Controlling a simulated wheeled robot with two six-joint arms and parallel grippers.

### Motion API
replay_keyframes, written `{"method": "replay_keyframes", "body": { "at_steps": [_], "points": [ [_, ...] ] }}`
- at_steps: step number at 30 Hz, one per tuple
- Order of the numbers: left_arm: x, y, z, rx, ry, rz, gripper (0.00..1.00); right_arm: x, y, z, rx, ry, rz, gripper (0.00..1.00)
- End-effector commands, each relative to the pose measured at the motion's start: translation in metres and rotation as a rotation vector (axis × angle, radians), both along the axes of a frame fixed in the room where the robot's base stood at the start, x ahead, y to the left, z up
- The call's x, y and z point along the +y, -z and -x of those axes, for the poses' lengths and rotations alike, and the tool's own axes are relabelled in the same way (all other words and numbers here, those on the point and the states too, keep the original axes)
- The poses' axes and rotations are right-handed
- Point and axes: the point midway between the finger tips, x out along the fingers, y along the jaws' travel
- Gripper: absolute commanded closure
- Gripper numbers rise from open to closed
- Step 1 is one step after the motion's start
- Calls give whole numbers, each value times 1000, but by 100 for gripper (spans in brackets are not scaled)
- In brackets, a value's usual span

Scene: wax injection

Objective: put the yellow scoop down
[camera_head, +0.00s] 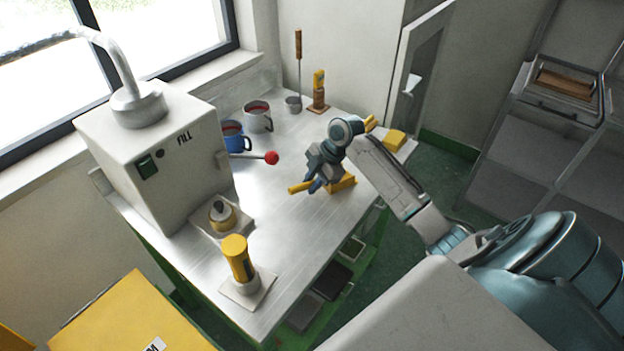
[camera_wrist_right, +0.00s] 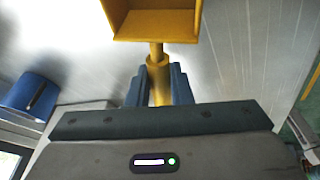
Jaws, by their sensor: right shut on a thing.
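The yellow scoop (camera_head: 341,183) is in my right gripper (camera_head: 317,182), over the right part of the steel table. In the right wrist view, its handle (camera_wrist_right: 159,82) lies between the two blue-grey fingers (camera_wrist_right: 161,84), and its square open bowl (camera_wrist_right: 155,24) extends beyond them. The gripper is shut on the handle. In the head view, the arm and fingers hide part of the scoop. I cannot tell whether it touches the table top. My left gripper is not in view.
The steel table (camera_head: 285,225) has bare room in front of the scoop. A white FILL machine (camera_head: 150,160), blue mug (camera_head: 234,137) and grey mug (camera_head: 257,117) stand left. A yellow block (camera_head: 394,140) lies near the right edge. A yellow-topped cylinder (camera_head: 238,258) stands at the front.

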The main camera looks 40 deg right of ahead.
Motion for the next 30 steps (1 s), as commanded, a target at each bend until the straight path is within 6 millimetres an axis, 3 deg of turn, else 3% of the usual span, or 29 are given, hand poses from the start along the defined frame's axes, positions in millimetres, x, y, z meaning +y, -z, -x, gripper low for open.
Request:
{"method": "replay_keyframes", "body": {
  "at_steps": [10, 11, 14, 25, 30],
  "points": [
    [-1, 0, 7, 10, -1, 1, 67, 0, 6, 0, -2, -1, 1, 100],
    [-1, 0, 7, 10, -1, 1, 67, 0, 6, 0, -1, -2, 0, 79],
    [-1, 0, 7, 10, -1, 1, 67, 0, 5, 0, 0, -1, 0, 59],
    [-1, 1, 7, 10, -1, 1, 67, -1, 1, 0, -2, -1, 3, 59],
    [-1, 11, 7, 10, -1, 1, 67, -12, -20, 7, -4, -1, 6, 59]
  ]
}}
